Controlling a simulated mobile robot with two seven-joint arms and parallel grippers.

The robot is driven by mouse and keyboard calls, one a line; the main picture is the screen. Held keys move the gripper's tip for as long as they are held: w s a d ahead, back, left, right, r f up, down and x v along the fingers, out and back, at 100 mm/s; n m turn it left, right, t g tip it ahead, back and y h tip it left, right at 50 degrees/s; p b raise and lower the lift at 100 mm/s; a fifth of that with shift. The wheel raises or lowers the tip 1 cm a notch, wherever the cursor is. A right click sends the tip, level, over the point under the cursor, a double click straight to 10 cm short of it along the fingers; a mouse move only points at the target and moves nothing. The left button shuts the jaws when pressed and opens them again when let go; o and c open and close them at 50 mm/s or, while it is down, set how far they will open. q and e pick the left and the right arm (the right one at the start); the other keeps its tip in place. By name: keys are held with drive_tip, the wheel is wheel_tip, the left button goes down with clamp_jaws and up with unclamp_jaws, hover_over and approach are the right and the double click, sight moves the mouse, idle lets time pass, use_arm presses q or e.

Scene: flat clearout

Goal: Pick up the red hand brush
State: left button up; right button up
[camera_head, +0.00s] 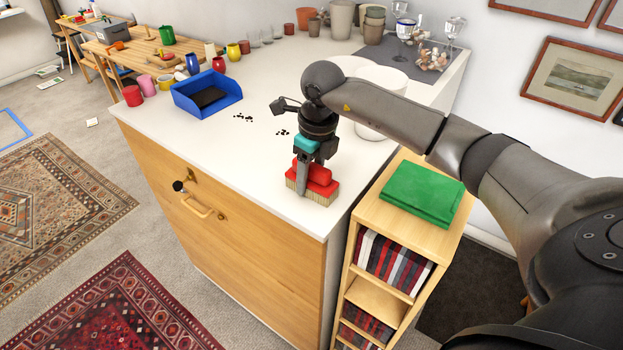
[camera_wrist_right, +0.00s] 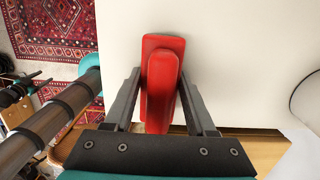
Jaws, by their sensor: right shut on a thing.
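The red hand brush (camera_head: 320,188) has pale bristles and is at the near right corner of the white counter top (camera_head: 262,150). Its bristles face down; I cannot tell whether they touch the counter. My right gripper (camera_head: 308,176) comes down on it from above and is shut on it. In the right wrist view the red brush (camera_wrist_right: 161,84) lies between the two dark fingers of the gripper (camera_wrist_right: 161,100).
A blue dustpan-like tray (camera_head: 207,95) and dark crumbs (camera_head: 243,118) lie on the counter. Several cups and pots line its far edges. A low bookcase with a green folder (camera_head: 422,193) stands right of the counter. White round dishes (camera_head: 382,78) are behind my right arm.

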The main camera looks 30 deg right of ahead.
clamp_jaws()
wheel_tip(320, 180, up, 20)
idle(0.5)
